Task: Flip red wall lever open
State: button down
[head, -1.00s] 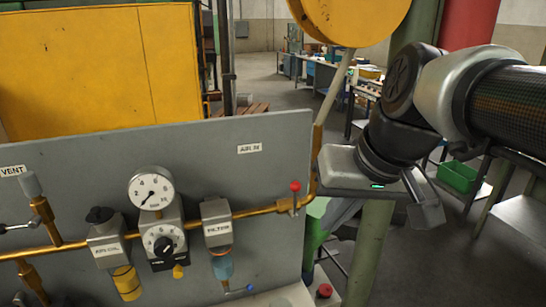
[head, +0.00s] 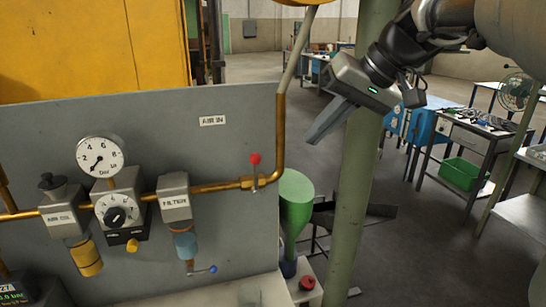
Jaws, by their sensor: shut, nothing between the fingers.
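The red-knobbed lever (head: 255,160) stands upright on a valve on the brass pipe (head: 222,186), mounted on the grey panel (head: 228,150) below the AIR IN label (head: 212,120). Its short stem is across the horizontal pipe. My gripper (head: 313,137) is to the right of and above the lever, apart from it, in front of the green post. Its fingers are together, pointing down and left, with nothing held.
A pressure gauge (head: 101,156), a regulator (head: 117,213) and a filter (head: 175,198) line the pipe at left. The brass pipe rises beside the panel's right edge. A green post (head: 356,190) and green funnel-shaped vessel (head: 295,200) stand right of the panel.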

send_near(256, 174)
jog(key=w+d+f, duration=0.2)
jog(key=w+f, duration=0.1)
jog(key=f, duration=0.2)
jog(key=a, duration=0.3)
jog(key=shift+a+r, duration=0.15)
jog(key=shift+a, duration=0.25)
jog(key=shift+w+r, duration=0.1)
jog(key=shift+r, duration=0.05)
jog(key=shift+a+h, duration=0.15)
jog(key=shift+h, duration=0.15)
